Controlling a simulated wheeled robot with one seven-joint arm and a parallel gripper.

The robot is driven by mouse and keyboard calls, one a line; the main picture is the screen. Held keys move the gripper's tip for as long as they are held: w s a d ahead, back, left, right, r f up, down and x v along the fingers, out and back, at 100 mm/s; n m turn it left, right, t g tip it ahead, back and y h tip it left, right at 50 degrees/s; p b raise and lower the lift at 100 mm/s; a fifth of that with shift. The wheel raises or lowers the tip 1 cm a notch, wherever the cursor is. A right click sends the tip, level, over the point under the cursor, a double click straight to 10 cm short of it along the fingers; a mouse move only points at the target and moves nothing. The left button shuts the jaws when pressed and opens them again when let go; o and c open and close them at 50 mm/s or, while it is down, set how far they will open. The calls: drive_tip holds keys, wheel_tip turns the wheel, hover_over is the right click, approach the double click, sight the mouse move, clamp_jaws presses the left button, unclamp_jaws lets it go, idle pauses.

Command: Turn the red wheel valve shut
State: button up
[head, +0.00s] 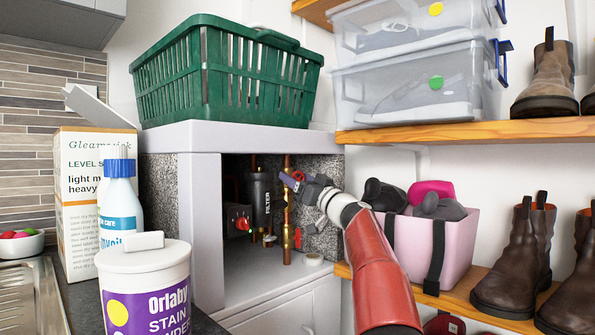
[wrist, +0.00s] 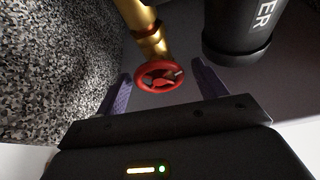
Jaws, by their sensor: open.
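The red wheel valve (wrist: 160,76) sits on a brass pipe fitting in the wrist view. It lies between the two purple fingers of my gripper (wrist: 160,80), with a visible gap on each side. My gripper is open and holds nothing. In the head view my gripper (head: 291,181) reaches into the open cabinet, at the upright copper pipe right of the black filter. A small part of the red wheel (head: 298,175) shows there behind the fingers; the rest is hidden.
The black filter housing (head: 259,199) stands left of the pipe, and a red-faced fitting (head: 238,217) is farther left. A speckled wall (wrist: 50,75) is close on the left in the wrist view. A green basket (head: 228,75) sits on the cabinet; a pink bin (head: 461,243) stands to the right.

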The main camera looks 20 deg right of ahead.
drive_tip(key=shift+w+a+r, duration=0.1)
drive_tip(key=shift+w+r, duration=0.05)
drive_tip(key=shift+w, duration=0.15)
drive_tip(key=c, duration=1)
drive_tip(key=shift+m, duration=0.4)
